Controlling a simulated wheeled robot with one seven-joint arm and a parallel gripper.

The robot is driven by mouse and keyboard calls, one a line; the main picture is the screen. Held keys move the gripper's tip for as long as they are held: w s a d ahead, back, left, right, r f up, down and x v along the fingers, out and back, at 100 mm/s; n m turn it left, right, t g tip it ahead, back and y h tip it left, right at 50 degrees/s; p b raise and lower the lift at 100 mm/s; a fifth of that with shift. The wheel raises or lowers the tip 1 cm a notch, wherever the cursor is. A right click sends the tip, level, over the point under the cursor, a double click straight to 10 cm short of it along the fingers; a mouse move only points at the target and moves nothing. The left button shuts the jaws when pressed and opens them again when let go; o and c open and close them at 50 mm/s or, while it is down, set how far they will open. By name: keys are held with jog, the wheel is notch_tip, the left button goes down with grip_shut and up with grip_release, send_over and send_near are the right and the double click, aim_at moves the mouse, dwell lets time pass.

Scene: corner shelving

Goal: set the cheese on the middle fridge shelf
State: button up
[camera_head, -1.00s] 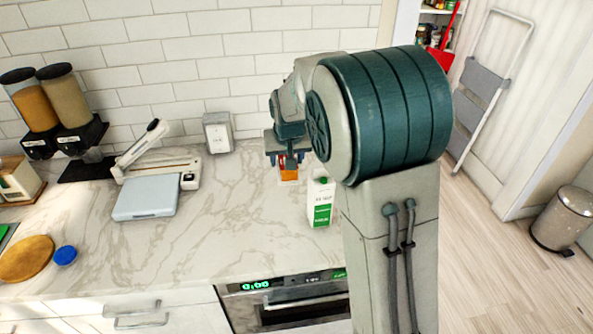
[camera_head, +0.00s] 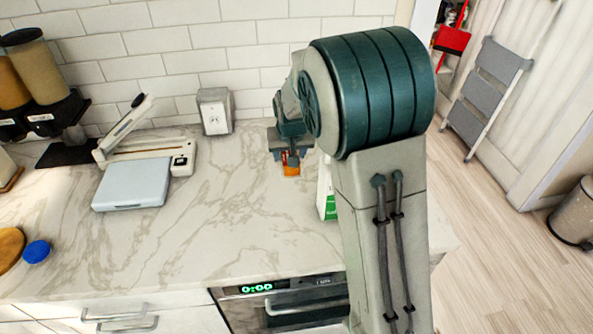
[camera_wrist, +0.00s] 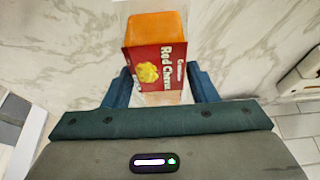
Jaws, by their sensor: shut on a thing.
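The cheese (camera_wrist: 156,62) is an orange block with a red printed label. In the wrist view it sits between the two blue fingers of my gripper (camera_wrist: 160,88), which is shut on it. In the head view the cheese (camera_head: 291,169) shows as a small orange patch below my gripper (camera_head: 290,157), at the back of the marble counter. I cannot tell whether it touches the counter. No fridge or fridge shelf shows in these views.
A white and green carton (camera_head: 328,195) stands close to the right of the cheese, partly hidden by my arm. The counter's middle (camera_head: 235,220) is clear.

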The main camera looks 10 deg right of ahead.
notch_tip(320, 180, down, 6)
jog(key=shift+f+p, duration=0.25)
jog(key=shift+p, duration=0.05)
jog(key=shift+f, duration=0.1)
jog(key=o, duration=1.2)
jog(key=shift+o, duration=0.2)
